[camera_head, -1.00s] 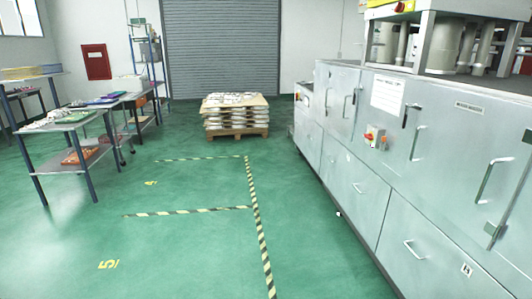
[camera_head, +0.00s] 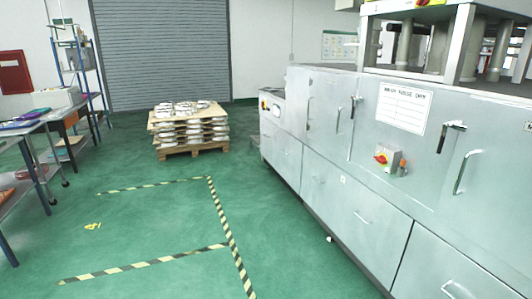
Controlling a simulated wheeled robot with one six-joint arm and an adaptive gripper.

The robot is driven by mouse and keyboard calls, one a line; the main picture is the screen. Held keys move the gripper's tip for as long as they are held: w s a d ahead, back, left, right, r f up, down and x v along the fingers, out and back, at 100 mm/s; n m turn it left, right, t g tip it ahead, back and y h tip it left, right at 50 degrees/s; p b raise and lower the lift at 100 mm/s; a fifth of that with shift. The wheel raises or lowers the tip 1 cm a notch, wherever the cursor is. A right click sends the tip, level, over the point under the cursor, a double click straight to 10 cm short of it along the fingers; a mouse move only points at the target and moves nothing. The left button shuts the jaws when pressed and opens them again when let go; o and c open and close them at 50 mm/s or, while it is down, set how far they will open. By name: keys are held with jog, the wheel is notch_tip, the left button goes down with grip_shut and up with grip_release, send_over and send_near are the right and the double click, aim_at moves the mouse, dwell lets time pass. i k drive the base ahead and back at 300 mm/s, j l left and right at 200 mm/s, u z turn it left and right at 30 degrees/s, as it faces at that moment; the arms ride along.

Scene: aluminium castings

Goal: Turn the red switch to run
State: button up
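A red rotary switch (camera_head: 381,159) sits on a small yellow and grey box (camera_head: 388,157) on the front of the grey metal cabinet (camera_head: 330,181) at the right. The red handle looks tilted; its marked position is too small to read. A small orange-red part (camera_head: 403,165) shows just right of the box. My gripper and arm are not in view.
A pallet of stacked castings (camera_head: 188,130) stands on the green floor near the shutter (camera_head: 160,50). Striped tape (camera_head: 229,240) marks the floor beside the cabinet. Work tables (camera_head: 35,165) stand at the left. Cabinet handles (camera_head: 466,171) stick out near the switch. The floor in the middle is clear.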

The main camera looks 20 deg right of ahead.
aim_at(381, 158)
jog(key=i+z, duration=0.1)
jog(key=i, duration=0.8)
jog(key=i+j, duration=0.2)
jog(key=i, duration=0.7)
jog(key=l+z, duration=0.05)
